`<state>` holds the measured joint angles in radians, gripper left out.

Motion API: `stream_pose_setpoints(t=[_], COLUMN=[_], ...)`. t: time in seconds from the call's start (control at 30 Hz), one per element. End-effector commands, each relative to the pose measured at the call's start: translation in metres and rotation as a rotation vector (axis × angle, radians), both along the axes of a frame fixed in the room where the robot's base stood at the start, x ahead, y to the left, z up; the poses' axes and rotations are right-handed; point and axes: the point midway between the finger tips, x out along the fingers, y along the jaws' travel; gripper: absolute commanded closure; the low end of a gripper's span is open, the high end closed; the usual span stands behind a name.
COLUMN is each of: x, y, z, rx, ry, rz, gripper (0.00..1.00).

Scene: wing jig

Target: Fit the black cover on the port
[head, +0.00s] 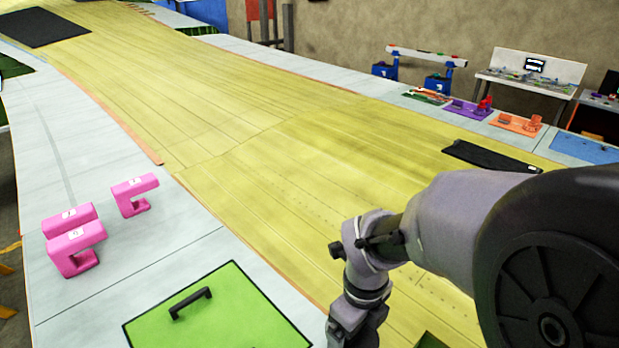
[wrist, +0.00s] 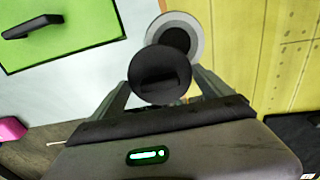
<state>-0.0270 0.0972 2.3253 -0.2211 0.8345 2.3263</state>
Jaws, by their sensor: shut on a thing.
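In the wrist view my gripper (wrist: 163,92) is shut on the black cover (wrist: 160,70), a round dark disc with a raised bar across it. The port (wrist: 194,27) shows just beyond the cover, as a pale grey ring around a dark opening. The cover overlaps the lower left part of the ring in this view. I cannot tell whether they touch or how much gap is between them. In the head view neither the cover, the port nor my gripper's fingers can be seen.
A green panel (head: 245,310) with a black handle (head: 191,303) lies left of my arm. Several pink clamps (head: 74,252) stand farther left on the pale surface. A black mat (head: 490,157) lies on the yellow wing skin (head: 250,150), which is mostly clear.

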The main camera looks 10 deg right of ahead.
Motion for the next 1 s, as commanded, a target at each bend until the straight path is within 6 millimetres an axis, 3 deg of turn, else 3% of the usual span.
stream_pose_setpoints(t=[0.1,0.3,0.47,0.87,0.9,0.93,1.0], x=[0.028,0.05,0.048,0.048,0.048,0.048,0.048], y=[-0.005,-0.009,-0.008,-0.008,-0.008,-0.008,-0.008], z=[-0.004,-0.011,-0.042,-0.046,-0.046,-0.045,-0.045], rx=[-0.001,0.0,0.001,0.001,0.0,0.0,0.0], ry=[0.001,0.001,0.002,-0.001,0.0,0.0,0.0], rz=[0.0,0.0,0.001,0.001,0.001,0.001,0.001], gripper=[0.51,0.51,0.51,0.51,0.08,0.02,0.0])
